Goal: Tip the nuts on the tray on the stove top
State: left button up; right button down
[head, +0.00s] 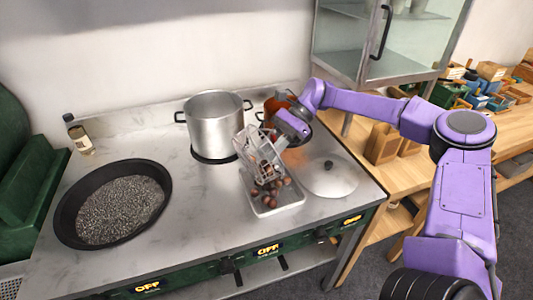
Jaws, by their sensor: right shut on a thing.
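My purple right gripper (297,122) is shut on a wire basket (247,143), whose handle it grips. The basket is tilted steeply over the metal tray (295,198) on the stove top (195,195). Brown nuts (268,200) lie in the tray, and several more (265,170) show at the basket's lower end. The exact split between basket and tray is hard to tell. The gripper's fingertips are partly hidden. My left gripper is not in view.
A steel pot (215,125) stands behind the tray, and an orange-brown pot (275,105) is partly hidden behind my gripper. A lid (330,178) lies right of the tray. A black pan (68,232) with dark grains is at left, near a bottle (80,138).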

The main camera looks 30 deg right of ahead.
jog(key=shift+d+f+b, duration=0.15)
jog(key=shift+f+b, duration=0.05)
jog(key=shift+b, duration=0.1)
jog(key=shift+w+d+y+b, duration=0.1)
jog(key=shift+d+y+b, duration=0.1)
jog(key=shift+y+b, duration=0.7)
jog(key=d+y+b, duration=0.1)
jog(key=b, duration=0.2)
jog(key=shift+f+b, duration=0.1)
jog(key=shift+b, duration=0.25)
jog(key=shift+d+f+y+b, duration=0.2)
jog(key=shift+d+y+b, duration=0.6)
jog(key=shift+b, duration=1.7)
jog(key=shift+d+f+y+b, duration=0.25)
jog(key=shift+y+b, duration=0.95)
jog(key=shift+b, duration=1.3)
jog(key=shift+d+f+y+b, duration=0.15)
jog(key=shift+d+y+b, duration=0.65)
jog(key=shift+b, duration=1.7)
jog(key=shift+a, duration=0.3)
